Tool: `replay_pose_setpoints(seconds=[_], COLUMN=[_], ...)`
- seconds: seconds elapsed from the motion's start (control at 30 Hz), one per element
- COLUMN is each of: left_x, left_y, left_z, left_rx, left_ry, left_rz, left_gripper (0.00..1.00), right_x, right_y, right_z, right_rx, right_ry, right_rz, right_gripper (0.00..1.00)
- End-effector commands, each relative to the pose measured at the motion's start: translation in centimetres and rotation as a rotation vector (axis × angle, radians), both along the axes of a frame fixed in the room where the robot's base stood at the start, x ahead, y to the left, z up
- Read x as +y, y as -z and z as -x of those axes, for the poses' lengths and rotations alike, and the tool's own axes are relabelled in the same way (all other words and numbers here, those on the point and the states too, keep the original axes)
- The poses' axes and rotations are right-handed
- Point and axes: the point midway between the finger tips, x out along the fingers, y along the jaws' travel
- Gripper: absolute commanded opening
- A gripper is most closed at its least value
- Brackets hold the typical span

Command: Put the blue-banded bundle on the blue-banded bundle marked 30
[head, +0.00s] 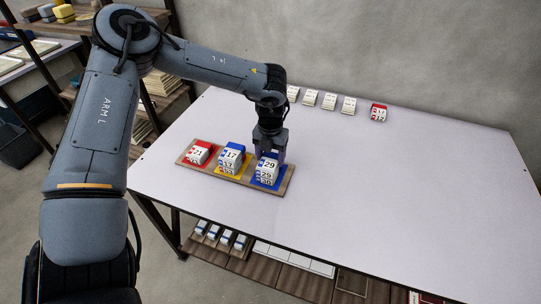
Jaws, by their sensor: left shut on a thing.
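A brown wooden board (228,182) on the table holds three coloured squares with stacks of banded bundles. On the blue square (284,181) at the right end, a blue-banded bundle marked 29 (270,165) is on top. Below it are another bundle that seems marked 29 (265,175) and a lowest one that seems marked 30 (266,182). My left gripper (271,153) points down and is shut on the top bundle. I cannot tell whether that bundle rests on the one below. My right gripper is not in view.
A red-banded bundle marked 21 (198,155) stands on the board's left square. A stack topped by a blue-banded bundle marked 17 (232,155) stands in the middle. A red-banded bundle (378,113) and several white ones line the back. The table's right half is clear.

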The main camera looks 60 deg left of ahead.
Motion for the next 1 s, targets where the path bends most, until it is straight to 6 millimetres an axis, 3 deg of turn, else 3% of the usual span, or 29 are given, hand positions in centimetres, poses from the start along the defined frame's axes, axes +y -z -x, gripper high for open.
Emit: replay_pose_setpoints(seconds=[0.1,0.13,0.3,0.67,0.83,1.0], left_x=[0.0,0.0,0.0,0.0,0.0,0.0], left_y=[0.5,0.5,0.4,-0.1,-1.9,-5.1], left_z=[0.0,0.0,0.0,0.0,-0.1,-0.1], left_rx=[0.000,0.000,0.000,0.000,-0.002,-0.004], left_ry=[0.000,0.000,0.000,0.000,0.000,0.001], left_rz=[0.000,0.000,0.000,0.000,-0.001,-0.002], left_gripper=[0.34,0.67,0.91,0.91,0.91,0.91], right_x=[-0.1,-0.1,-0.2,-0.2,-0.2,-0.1], right_y=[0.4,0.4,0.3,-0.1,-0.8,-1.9], right_z=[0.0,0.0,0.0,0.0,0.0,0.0], right_rx=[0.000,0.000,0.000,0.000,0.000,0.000], right_ry=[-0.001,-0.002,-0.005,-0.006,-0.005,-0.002], right_rz=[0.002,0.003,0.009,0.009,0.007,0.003], right_gripper=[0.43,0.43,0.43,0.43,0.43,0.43])
